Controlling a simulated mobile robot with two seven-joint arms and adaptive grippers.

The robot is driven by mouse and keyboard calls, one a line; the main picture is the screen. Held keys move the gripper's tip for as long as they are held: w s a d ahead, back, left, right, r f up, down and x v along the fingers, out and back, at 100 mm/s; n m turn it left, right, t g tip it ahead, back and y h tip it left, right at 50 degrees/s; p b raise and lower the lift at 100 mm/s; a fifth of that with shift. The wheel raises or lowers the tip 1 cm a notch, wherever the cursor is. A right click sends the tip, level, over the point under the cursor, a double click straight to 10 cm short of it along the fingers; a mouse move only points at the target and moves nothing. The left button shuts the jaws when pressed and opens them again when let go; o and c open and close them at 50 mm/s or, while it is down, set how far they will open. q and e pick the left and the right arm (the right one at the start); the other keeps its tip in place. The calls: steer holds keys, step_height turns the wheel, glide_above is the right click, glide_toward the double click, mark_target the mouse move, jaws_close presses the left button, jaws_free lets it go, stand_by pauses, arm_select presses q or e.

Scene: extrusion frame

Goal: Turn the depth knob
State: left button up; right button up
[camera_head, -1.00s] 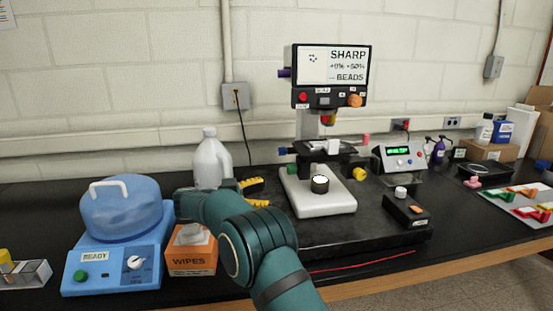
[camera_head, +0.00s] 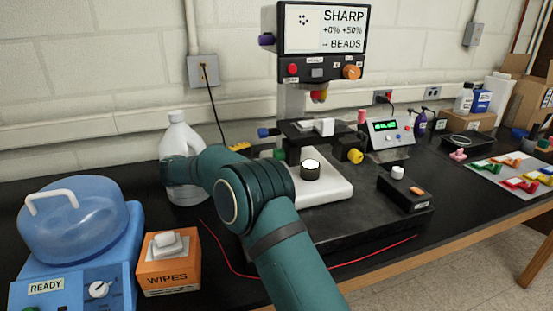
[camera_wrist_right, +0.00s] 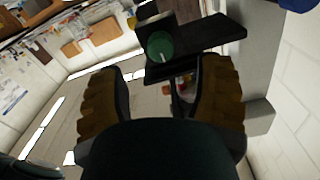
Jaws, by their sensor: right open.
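The microscope (camera_head: 333,190) stands on a black slab, with a screen (camera_head: 325,30) reading SHARP, +0% +50%, BEADS. It has a green knob (camera_head: 279,153), a blue knob (camera_head: 264,132), a yellow knob (camera_head: 355,156), a purple knob (camera_head: 266,40) and an orange knob (camera_head: 352,72). I cannot read which is the depth knob. My right gripper (camera_wrist_right: 165,68) is open and empty, with the green knob (camera_wrist_right: 160,46) beyond its fingertips, apart from them. In the head view my arm hides its hand and part of the microscope's left side. My left gripper is not in view.
A white jug (camera_head: 186,140) stands behind my forearm. An orange wipes box (camera_head: 168,275) and a blue domed device (camera_head: 75,225) are at left. A small black box (camera_head: 405,192) and a meter (camera_head: 391,134) stand right of the microscope. A red wire (camera_head: 350,257) lies in front.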

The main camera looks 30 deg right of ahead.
steer(key=b+x, duration=0.1)
steer(key=x, duration=0.6)
jaws_close()
